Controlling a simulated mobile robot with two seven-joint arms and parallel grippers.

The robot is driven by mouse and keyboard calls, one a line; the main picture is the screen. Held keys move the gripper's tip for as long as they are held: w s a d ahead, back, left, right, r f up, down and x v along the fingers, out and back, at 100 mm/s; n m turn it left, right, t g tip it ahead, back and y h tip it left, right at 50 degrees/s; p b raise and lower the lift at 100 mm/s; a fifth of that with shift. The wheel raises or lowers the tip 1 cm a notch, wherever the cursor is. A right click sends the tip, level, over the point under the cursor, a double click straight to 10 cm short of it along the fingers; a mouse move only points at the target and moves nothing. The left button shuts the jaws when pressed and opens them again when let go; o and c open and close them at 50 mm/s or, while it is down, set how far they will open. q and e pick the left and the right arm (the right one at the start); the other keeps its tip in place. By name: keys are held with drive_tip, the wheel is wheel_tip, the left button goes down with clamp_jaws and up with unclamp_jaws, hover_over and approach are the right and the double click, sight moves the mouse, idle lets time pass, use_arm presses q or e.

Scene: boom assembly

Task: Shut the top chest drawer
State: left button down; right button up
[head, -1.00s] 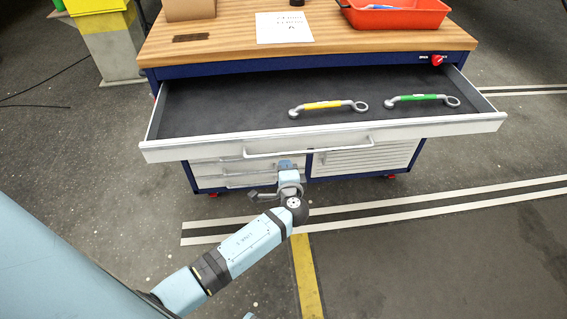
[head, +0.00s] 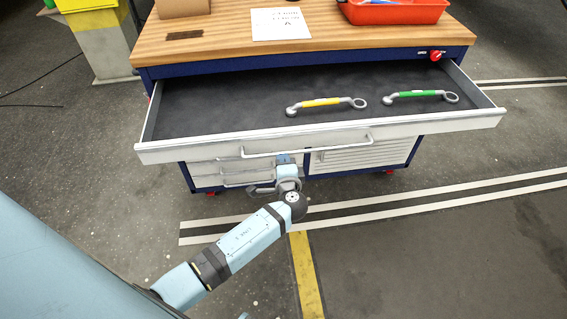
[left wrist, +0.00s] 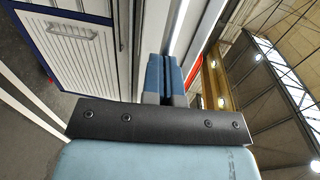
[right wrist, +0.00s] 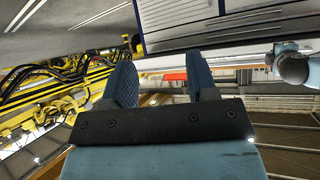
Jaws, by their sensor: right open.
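The chest's top drawer (head: 420,127) is pulled far out, with a grey bar handle (head: 335,146) on its white front. A yellow-marked wrench (head: 322,103) and a green-marked wrench (head: 420,96) lie on its dark floor. My left gripper (head: 284,159) is at the drawer front, just below the handle's left half; whether it touches is unclear. In the left wrist view its blue fingers (left wrist: 163,73) are together, with nothing visible between them. My right gripper (right wrist: 160,80) shows only in the right wrist view, open and empty, its fingers wide apart.
The wooden worktop (head: 225,45) holds a paper sheet (head: 280,24), a red tray (head: 395,12) and a cardboard box (head: 182,8). Lower drawers (head: 215,173) and a slatted panel (head: 365,158) are below. The floor in front, at right, is clear.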

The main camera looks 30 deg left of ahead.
use_arm(q)
drive_tip(key=b, duration=0.7)
approach(270, 96)
drive_tip(key=b+x, duration=0.2)
drive_tip(key=b, duration=0.1)
drive_tip(key=r+b+x, duration=0.1)
drive_tip(key=b+x, duration=0.5)
drive_tip(key=shift+w+a+r, duration=0.2)
drive_tip(key=shift+w+r, duration=0.1)
drive_tip(key=shift+r, duration=0.05)
drive_tip(key=shift+w+a+b, duration=0.3)
drive_tip(key=shift+w+a, duration=0.05)
drive_tip(key=shift+w, duration=0.1)
drive_tip(key=shift+r, duration=0.4)
drive_tip(key=shift+a, duration=0.1)
use_arm(e)
wheel_tip(270, 96, down, 7)
drive_tip(key=w+a+t, duration=0.1)
drive_tip(key=a, duration=0.1)
drive_tip(key=shift+w+r+y, duration=0.15)
drive_tip(key=shift+w+y, duration=0.05)
drive_tip(key=shift+y, duration=0.2)
drive_tip(key=shift+d+f, duration=0.1)
drive_tip(key=shift+f, duration=0.1)
